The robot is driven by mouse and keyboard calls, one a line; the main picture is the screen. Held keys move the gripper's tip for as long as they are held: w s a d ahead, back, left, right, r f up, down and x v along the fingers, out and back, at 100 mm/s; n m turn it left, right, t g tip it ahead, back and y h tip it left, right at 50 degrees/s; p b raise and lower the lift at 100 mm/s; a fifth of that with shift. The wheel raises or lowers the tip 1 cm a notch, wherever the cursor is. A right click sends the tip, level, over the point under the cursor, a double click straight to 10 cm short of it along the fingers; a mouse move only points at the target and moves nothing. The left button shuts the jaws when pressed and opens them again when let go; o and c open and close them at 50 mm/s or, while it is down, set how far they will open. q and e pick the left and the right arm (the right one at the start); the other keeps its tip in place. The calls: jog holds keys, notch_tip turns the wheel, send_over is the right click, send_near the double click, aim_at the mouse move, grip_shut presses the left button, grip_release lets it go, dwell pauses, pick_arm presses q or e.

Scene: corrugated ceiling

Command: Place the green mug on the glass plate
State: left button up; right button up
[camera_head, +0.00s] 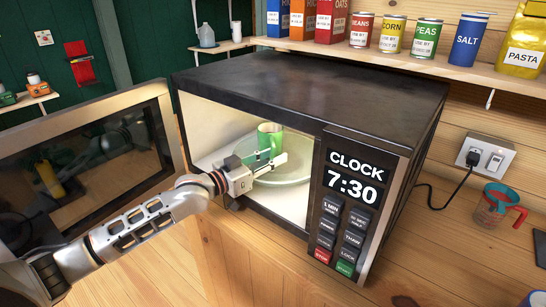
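The green mug (270,134) stands upright inside the open microwave, over the round glass plate (295,176). Its lower part is partly hidden by my gripper, so I cannot tell exactly how its base meets the plate. My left gripper (266,162) reaches in through the microwave opening, just in front of the mug and low above the plate. Its two fingers look spread apart, with no object clearly between them. Whether a finger touches the mug is not clear. My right gripper is out of view.
The microwave (330,85) has its door (85,160) swung open to the left, and its control panel (350,200) bounds the opening on the right. A measuring cup (494,205) stands on the wooden counter at right. A shelf (400,62) with cans and boxes hangs above.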

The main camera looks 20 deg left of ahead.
pick_arm(q)
jog(key=shift+r, duration=0.15)
jog(key=v, duration=1.2)
dwell(0.5)
